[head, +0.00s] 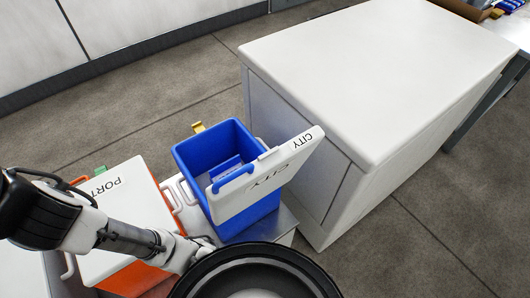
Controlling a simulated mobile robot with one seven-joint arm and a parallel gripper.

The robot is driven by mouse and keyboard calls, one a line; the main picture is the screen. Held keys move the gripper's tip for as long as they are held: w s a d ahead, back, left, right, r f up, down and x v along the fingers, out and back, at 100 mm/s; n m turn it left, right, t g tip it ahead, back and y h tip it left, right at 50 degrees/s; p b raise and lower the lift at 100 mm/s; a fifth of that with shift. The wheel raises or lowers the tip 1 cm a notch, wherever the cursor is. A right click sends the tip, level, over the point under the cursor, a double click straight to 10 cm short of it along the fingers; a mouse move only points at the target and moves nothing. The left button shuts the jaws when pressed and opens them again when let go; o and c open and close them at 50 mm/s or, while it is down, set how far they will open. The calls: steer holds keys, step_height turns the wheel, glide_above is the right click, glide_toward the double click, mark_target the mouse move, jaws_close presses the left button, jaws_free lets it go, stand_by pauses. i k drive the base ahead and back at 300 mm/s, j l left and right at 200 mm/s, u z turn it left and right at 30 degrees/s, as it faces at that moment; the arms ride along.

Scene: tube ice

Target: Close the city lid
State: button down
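The blue city box (204,155) stands open beside the orange box, and its inside is visible. Its white city lid (285,172), marked CITY, is raised and tilted at the box's right side. A blue handle shows in front of the lid, and a yellow latch (198,127) sits at the box's far left rim. My gripper (204,246) is low, left of and near the blue box's lower front, apart from the lid. Its fingers are too small and partly hidden by a black round part to tell open from shut.
An orange box (133,278) with a shut white lid (122,208) marked PORT stands to the left, under my arm. A large white cabinet (375,70) stands close behind and right of the city lid. Grey floor (425,225) is clear at right.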

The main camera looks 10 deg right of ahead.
mark_target(235, 192)
steer(key=l, duration=0.25)
steer(key=k+l, duration=0.25)
steer(key=k, duration=0.25)
steer(key=k+l+z, duration=0.15)
steer(key=k+l, duration=0.15)
steer(key=k, duration=0.15)
